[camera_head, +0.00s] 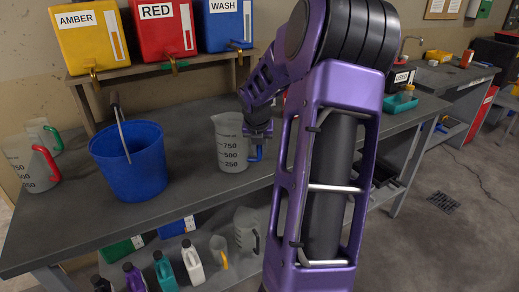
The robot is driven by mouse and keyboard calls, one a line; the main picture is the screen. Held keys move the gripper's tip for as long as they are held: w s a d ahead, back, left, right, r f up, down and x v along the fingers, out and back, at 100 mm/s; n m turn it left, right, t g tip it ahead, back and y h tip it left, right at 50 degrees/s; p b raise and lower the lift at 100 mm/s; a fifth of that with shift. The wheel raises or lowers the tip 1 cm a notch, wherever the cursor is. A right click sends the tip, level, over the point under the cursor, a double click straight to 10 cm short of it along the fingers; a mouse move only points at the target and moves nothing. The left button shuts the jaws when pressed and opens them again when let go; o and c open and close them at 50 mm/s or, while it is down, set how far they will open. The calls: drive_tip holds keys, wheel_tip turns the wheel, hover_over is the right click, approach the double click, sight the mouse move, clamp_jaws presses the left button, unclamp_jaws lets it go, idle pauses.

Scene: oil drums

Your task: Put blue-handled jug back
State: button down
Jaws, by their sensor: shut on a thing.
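The blue-handled jug (229,146) is a translucent grey measuring jug with 750, 500 and 250 marks. It is upright at the workbench (190,200), right of the blue bucket. My gripper (258,140) is at the jug's right side, shut on its blue handle (256,153). Part of the handle is hidden by the gripper. I cannot tell whether the jug's base touches the bench. A red-handled jug (30,170) stands at the bench's left end, with a green-handled jug (43,133) behind it.
A blue bucket (130,165) stands close left of the jug. Amber (90,40), red (162,30) and blue wash (225,22) containers sit on a raised shelf behind. Bottles and a dark-handled jug (246,230) are on the shelf below. The front of the bench is clear.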

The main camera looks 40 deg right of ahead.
drive_tip(key=c, duration=0.8)
unclamp_jaws()
drive_tip(key=p+v, duration=0.3)
drive_tip(key=v, duration=0.9)
drive_tip(key=shift+p, duration=0.3)
drive_tip(key=shift+w+a, duration=0.1)
